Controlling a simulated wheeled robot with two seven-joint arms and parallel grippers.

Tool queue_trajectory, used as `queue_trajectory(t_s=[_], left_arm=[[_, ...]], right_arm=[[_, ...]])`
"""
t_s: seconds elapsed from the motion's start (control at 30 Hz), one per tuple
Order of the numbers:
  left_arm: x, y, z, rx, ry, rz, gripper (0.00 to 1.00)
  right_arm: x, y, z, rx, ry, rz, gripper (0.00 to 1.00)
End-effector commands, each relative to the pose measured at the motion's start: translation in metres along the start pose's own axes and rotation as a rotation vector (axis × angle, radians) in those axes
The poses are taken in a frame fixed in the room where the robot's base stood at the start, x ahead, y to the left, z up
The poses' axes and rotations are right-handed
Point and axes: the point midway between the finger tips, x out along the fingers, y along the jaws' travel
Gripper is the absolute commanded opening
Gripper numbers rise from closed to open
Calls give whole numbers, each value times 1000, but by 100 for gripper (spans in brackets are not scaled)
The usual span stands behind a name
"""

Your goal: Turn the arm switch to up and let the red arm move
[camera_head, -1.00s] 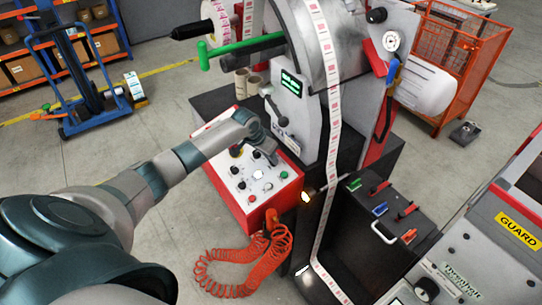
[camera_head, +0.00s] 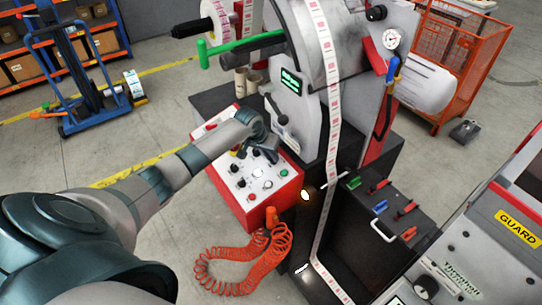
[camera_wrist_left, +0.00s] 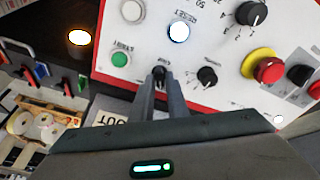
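My left gripper (camera_head: 270,156) points down at the red-sided control box (camera_head: 239,205) with a white top panel. In the left wrist view its two fingertips (camera_wrist_left: 161,84) are close together at a small black switch (camera_wrist_left: 159,73). The switch shows between the tips; I cannot tell whether they squeeze it. Its label and position are too small to read. Another black selector (camera_wrist_left: 207,76) is just right of the fingers. A red bar (camera_head: 375,55) sits beside the gauge on the machine; I cannot tell whether it is the red arm. My right gripper is out of view.
The panel also carries a green button (camera_wrist_left: 120,59), a lit white button (camera_wrist_left: 179,32), a dial (camera_wrist_left: 252,12) and a red-and-yellow stop button (camera_wrist_left: 268,70). The label web (camera_head: 332,120) runs down to the right.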

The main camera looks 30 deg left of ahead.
Motion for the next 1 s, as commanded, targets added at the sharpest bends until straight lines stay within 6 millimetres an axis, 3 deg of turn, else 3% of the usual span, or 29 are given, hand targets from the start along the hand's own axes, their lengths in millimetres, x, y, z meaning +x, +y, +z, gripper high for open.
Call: queue_trajectory(t_s=[0.57,0.77,1.0], left_arm=[[-6,0,0,1,0,0,29],[-24,-1,0,3,2,-1,29],[-64,-1,0,5,5,-1,29]], right_arm=[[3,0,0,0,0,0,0],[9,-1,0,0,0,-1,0],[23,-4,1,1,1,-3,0]])
